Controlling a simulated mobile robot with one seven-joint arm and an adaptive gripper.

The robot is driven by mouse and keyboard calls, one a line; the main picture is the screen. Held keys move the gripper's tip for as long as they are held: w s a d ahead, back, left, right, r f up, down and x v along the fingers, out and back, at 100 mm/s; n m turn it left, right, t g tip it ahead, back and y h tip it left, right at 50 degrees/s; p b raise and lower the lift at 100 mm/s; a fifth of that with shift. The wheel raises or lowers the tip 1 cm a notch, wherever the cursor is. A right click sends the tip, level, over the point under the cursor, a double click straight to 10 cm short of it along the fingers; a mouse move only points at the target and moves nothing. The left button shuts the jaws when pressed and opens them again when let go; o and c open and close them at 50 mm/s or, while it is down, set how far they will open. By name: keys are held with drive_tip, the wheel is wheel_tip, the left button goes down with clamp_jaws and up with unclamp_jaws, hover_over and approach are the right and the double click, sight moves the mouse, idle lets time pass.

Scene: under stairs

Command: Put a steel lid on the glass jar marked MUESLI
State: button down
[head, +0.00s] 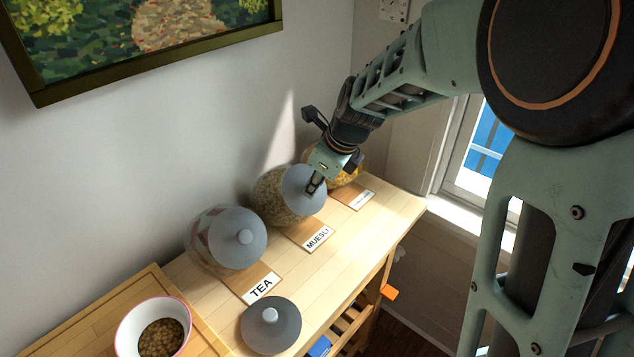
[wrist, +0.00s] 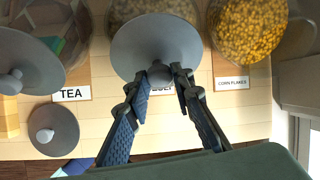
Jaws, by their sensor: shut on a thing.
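My gripper (head: 314,186) is shut on the knob of a grey steel lid (head: 298,181), which also shows in the wrist view (wrist: 148,42). The lid is at the mouth of the glass jar marked MUESLI (head: 270,196), covering most of the opening as seen from here. I cannot tell whether it is seated or just above the rim. The MUESLI card (head: 317,238) lies in front of the jar; in the wrist view my fingers (wrist: 170,75) hide most of it. Another steel lid (head: 271,325) lies flat on the table, knob up, and also shows in the wrist view (wrist: 54,130).
The TEA jar (head: 212,246) stands to the left with a steel lid (head: 240,238) on it. The CORN FLAKES jar (wrist: 250,25) stands to the right, close by. A bowl (head: 127,325) of small brown pieces sits at the front left. A wall is behind.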

drive_tip(key=c, duration=1.6)
unclamp_jaws()
drive_tip(key=shift+o, duration=0.4)
drive_tip(key=o, duration=0.4)
drive_tip(key=shift+s+d+r+p, duration=0.7)
drive_tip(key=shift+d+r, duration=0.2)
drive_tip(key=shift+r, duration=0.1)
drive_tip(key=shift+s+d+r+p, duration=0.55)
drive_tip(key=shift+s+d+r, duration=0.15)
drive_tip(key=shift+d+r, duration=0.25)
drive_tip(key=shift+a, duration=0.1)
